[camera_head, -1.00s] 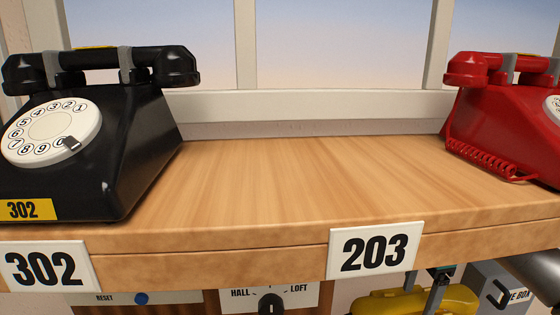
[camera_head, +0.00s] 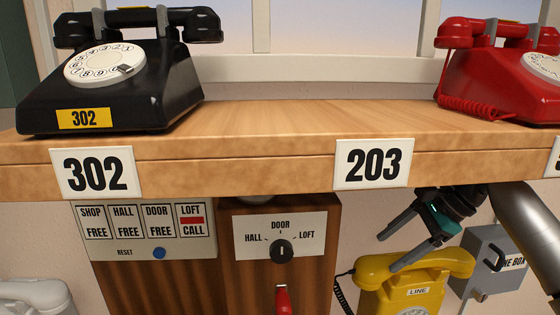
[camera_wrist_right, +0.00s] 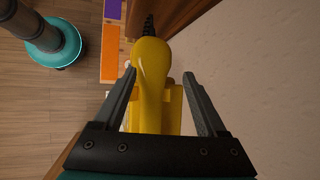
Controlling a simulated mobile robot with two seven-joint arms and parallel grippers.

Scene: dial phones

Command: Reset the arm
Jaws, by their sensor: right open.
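My right gripper (camera_head: 388,252) is below the shelf, just above the handset of a yellow phone (camera_head: 415,290) marked LINE. Its two dark fingers are apart and hold nothing. In the right wrist view, the yellow handset (camera_wrist_right: 150,85) shows between the open fingers of the right gripper (camera_wrist_right: 160,75); I cannot tell how far below them it lies. My right arm comes in from the right, under the shelf. My left gripper is not in view.
A wooden shelf (camera_head: 270,150) carries a black phone (camera_head: 110,90) and a red phone (camera_head: 510,85). Below hang an indicator panel (camera_head: 145,230) with LOFT on CALL, a selector knob (camera_head: 281,251), a red lever or handle (camera_head: 283,298) and a grey box (camera_head: 490,262). The shelf's middle is clear.

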